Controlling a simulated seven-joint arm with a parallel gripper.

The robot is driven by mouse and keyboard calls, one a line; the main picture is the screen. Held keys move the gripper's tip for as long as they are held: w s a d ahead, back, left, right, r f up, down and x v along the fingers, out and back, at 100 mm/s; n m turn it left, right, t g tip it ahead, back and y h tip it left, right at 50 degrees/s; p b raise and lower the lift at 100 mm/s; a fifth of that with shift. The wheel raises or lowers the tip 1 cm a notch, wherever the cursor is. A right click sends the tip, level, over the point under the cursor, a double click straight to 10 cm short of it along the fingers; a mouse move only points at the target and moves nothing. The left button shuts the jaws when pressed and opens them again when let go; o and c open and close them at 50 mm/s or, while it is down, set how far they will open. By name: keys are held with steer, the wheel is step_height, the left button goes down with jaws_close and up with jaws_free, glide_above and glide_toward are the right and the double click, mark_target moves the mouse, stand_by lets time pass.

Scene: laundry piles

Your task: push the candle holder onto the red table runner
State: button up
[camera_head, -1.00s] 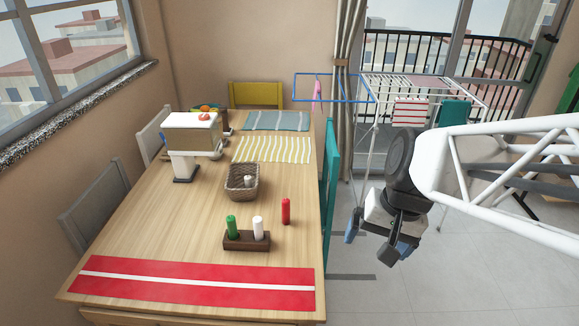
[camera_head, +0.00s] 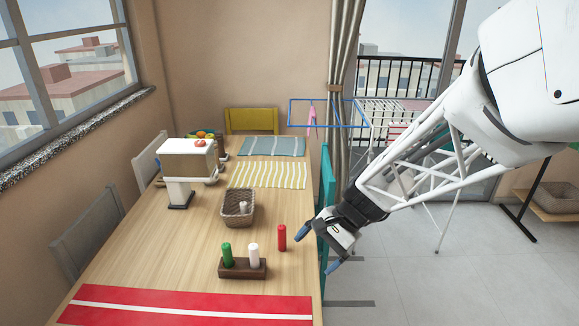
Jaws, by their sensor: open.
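The candle holder (camera_head: 242,271) is a dark brown wooden block on the table. A green candle (camera_head: 227,255) and a white candle (camera_head: 254,255) stand upright in it. A red candle (camera_head: 282,237) stands upright just behind its right end. The red table runner (camera_head: 180,308) with a white stripe lies across the table's near end, in front of the holder with bare wood between them. My gripper (camera_head: 317,252) is open and empty, at the table's right edge, to the right of the red candle and apart from it.
A wicker basket (camera_head: 238,208) with a white item inside stands behind the holder. Striped placemats (camera_head: 268,175) lie farther back. A teal chair (camera_head: 328,200) stands along the right edge. The table (camera_head: 150,250) is clear left of the holder.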

steer(key=w+a+f+m+y, duration=0.4)
steer(key=w+a+f+m, duration=0.15)
steer(key=w+f, duration=0.4)
steer(key=m+t+y, duration=0.2)
steer(key=m, duration=0.3)
glide_toward(263, 264)
steer(key=x, duration=0.5)
steer(key=shift+f, duration=0.1)
steer(key=shift+a, duration=0.1)
steer(key=shift+x, duration=3.8)
steer(key=shift+s, duration=0.15)
steer(key=c, duration=1.1)
